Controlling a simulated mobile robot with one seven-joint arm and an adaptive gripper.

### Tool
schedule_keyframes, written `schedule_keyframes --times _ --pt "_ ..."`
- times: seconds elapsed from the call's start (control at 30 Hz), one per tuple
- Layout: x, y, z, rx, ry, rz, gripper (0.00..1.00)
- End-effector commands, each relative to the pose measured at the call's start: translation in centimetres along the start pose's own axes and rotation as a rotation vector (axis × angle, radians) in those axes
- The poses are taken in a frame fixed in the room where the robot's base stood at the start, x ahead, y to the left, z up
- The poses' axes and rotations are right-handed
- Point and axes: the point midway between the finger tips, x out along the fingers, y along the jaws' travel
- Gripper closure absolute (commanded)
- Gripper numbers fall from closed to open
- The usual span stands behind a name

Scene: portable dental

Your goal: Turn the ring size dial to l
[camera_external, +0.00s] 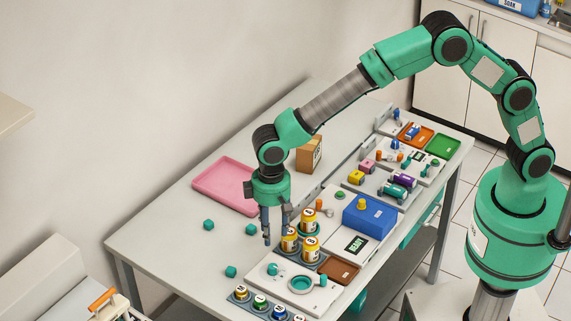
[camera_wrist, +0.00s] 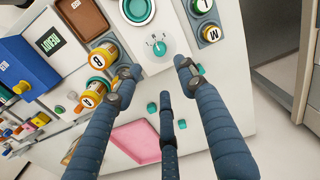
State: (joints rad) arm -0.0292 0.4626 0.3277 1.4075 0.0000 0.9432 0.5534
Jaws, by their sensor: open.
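The ring size dial is a small teal knob (camera_wrist: 158,48) on a white panel (camera_external: 262,281), with small marks around it that I cannot read surely. In the external view the dial (camera_external: 272,268) sits at the panel's far left end, beside a teal-rimmed round recess (camera_external: 301,284). My gripper (camera_external: 272,238) points down just beyond the dial, above the table and apart from it. In the wrist view its blue fingers (camera_wrist: 157,78) are spread and empty, with the dial showing between and just past the tips.
Orange-and-white jars (camera_external: 300,240) stand close to my fingers. A rack of lettered jars (camera_external: 262,302) lies on the panel's near side. A blue box (camera_external: 369,216), brown tray (camera_external: 338,270) and pink tray (camera_external: 224,186) are around. Several teal cubes (camera_external: 231,271) lie on open table at left.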

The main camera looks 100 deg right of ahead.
Motion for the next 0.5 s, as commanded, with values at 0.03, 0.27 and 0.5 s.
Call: schedule_keyframes --times 0.03,0.27,0.5 --pt "0.3 0.0 0.0 0.0 -0.001 0.001 0.59" --pt "2.3 0.1 0.1 0.0 -0.003 0.002 0.59" --pt "5.9 0.1 0.1 0.0 -0.003 0.002 0.59"
